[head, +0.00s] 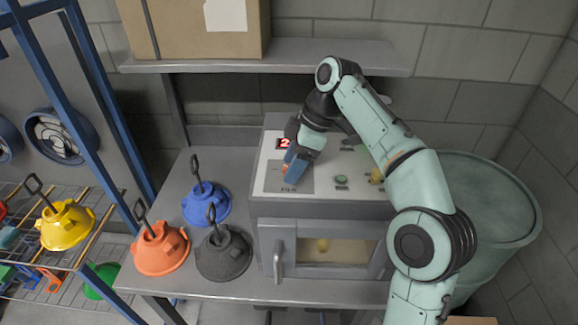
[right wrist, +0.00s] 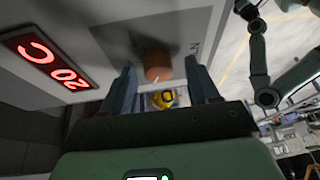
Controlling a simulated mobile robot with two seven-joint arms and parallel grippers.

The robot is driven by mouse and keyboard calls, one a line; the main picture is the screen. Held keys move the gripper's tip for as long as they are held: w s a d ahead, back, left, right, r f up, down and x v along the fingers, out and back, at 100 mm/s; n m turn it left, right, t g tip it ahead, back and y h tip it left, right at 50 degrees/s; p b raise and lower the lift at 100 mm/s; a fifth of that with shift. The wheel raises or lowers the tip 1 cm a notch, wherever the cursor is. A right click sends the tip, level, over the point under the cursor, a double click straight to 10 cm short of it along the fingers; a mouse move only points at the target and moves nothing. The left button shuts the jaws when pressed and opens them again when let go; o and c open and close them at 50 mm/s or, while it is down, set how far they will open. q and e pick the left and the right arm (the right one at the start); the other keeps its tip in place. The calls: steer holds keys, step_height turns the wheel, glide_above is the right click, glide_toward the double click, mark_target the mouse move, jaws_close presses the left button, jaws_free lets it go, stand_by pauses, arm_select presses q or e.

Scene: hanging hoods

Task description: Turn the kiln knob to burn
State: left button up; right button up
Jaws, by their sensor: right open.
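The kiln (head: 320,211) is a grey box with a light control top and a front window door. Its knob (right wrist: 157,65) is orange-brown and round, with a pale mark on its edge, in the right wrist view. In the head view my right gripper (head: 294,167) hides most of the knob. My right gripper (right wrist: 161,88) is open, its two blue-grey fingers either side of the knob, with a visible gap to each. A red display (right wrist: 47,60) beside the knob reads 20 C. The dial lettering is too small to read. My left gripper is not seen.
A green button (head: 341,180) and a yellow control (head: 376,175) sit right of the knob. Blue (head: 206,204), orange (head: 161,250) and dark grey (head: 223,254) hoods stand left of the kiln. A shelf (head: 300,55) with a cardboard box (head: 190,28) hangs above. A large bin (head: 490,215) stands right.

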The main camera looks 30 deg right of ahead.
steer(key=shift+w+d+f, duration=0.1)
steer(key=shift+c, duration=0.2)
steer(key=c, duration=1)
